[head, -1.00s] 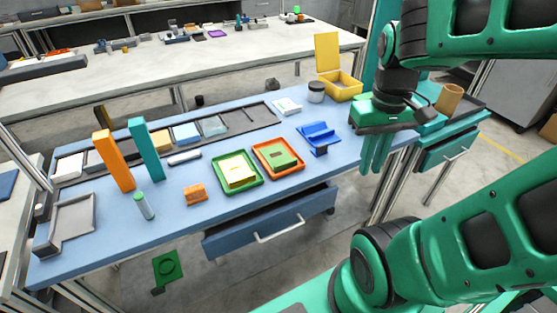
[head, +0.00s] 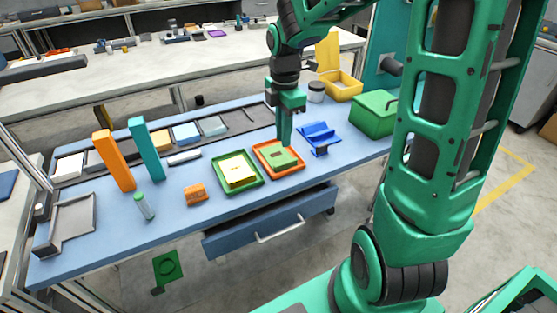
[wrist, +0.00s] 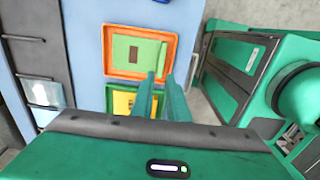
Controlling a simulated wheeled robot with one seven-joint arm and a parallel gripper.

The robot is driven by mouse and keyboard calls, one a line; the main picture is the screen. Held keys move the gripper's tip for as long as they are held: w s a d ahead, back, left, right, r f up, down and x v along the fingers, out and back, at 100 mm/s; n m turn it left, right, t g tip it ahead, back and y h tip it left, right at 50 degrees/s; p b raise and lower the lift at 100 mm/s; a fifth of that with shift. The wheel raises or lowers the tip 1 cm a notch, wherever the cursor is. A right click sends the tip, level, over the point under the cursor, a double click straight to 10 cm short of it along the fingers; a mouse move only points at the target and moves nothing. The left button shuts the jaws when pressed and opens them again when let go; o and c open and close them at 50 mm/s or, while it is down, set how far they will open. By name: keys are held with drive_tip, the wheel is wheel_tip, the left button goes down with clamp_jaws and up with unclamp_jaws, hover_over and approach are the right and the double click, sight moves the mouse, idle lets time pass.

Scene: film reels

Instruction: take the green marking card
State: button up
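A green card-like block (head: 272,160) with a small brown rectangle lies in the orange tray (head: 262,168) on the blue table. In the wrist view the green block (wrist: 122,48) shows inside the orange tray (wrist: 106,50), with a paler green strip along its right side. My gripper (head: 285,141) points down above the back right part of the orange tray. In the wrist view my gripper's two fingers (wrist: 160,76) stand apart with nothing between them, near the tray's lower right corner. The exact height above the block is hard to tell.
A green tray (head: 224,183) with a yellow block (head: 239,173) sits left of the orange tray. A blue stand (head: 319,137) is close on the right. A green box (head: 373,113) stands at the right end. A green plate with a dark ring (head: 166,268) shows below the table's front.

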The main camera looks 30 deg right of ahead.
sight(285, 158)
drive_tip(key=f, duration=0.9)
drive_tip(key=shift+s+d+f, duration=0.1)
drive_tip(key=shift+d+f, duration=0.05)
drive_tip(key=shift+d, duration=0.1)
clamp_jaws()
wheel_tip(285, 158, up, 28)
idle(0.4)
idle(0.4)
